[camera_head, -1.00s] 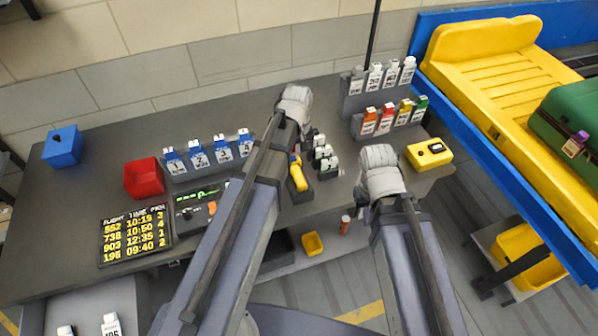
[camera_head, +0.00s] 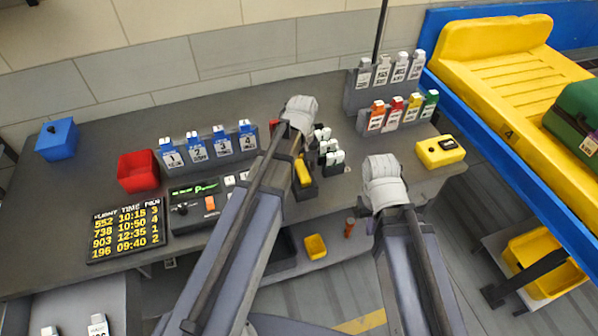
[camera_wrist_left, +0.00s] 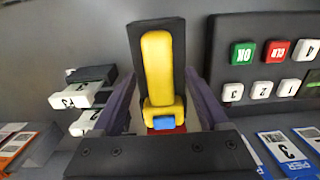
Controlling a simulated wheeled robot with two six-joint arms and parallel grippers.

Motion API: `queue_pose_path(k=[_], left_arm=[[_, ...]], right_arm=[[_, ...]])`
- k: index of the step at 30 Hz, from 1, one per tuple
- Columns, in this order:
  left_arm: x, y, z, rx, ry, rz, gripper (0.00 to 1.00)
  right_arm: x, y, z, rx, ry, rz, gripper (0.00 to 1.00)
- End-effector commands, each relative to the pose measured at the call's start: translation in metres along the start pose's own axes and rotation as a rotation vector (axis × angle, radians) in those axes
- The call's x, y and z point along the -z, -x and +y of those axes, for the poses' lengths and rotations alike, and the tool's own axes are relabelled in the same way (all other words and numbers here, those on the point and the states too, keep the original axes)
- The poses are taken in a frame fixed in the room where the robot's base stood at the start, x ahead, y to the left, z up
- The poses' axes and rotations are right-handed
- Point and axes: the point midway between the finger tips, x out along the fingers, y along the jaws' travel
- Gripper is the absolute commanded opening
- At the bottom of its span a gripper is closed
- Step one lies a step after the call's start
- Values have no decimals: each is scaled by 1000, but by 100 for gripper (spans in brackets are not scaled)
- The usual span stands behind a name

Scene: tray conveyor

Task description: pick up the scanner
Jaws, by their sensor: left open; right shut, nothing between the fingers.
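The scanner (camera_head: 304,172) is yellow and sits in a dark holder on the desk, partly hidden by my left arm in the head view. In the left wrist view the scanner (camera_wrist_left: 158,70) points away lengthwise, with a blue button at its near end and a bit of red below. My left gripper (camera_wrist_left: 160,82) is open, with one purple finger on each side of the scanner and its holder. Gaps show beside both fingers, and I see no grip. My right gripper (camera_head: 366,208) is shut and empty at the desk's front edge, mostly hidden by its own wrist.
White stamp-like blocks (camera_head: 332,158) stand close right of the holder. A keypad panel (camera_wrist_left: 262,62) lies close on the other side. Tag racks, a red bin (camera_head: 138,170), a yellow box (camera_head: 440,151) and the conveyor (camera_head: 520,130) lie further off.

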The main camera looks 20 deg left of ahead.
Motion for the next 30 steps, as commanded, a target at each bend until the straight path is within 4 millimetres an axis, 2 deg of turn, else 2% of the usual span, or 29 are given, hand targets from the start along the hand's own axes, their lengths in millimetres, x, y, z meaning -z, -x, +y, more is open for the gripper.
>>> queue_pose_path(k=[7,27,30], left_arm=[[0,0,0,0,0,0,76],[0,0,0,0,0,0,1],[0,0,0,0,0,0,0]], right_arm=[[0,0,0,0,0,0,0],[0,0,0,0,0,0,0],[0,0,0,0,0,0,0]])
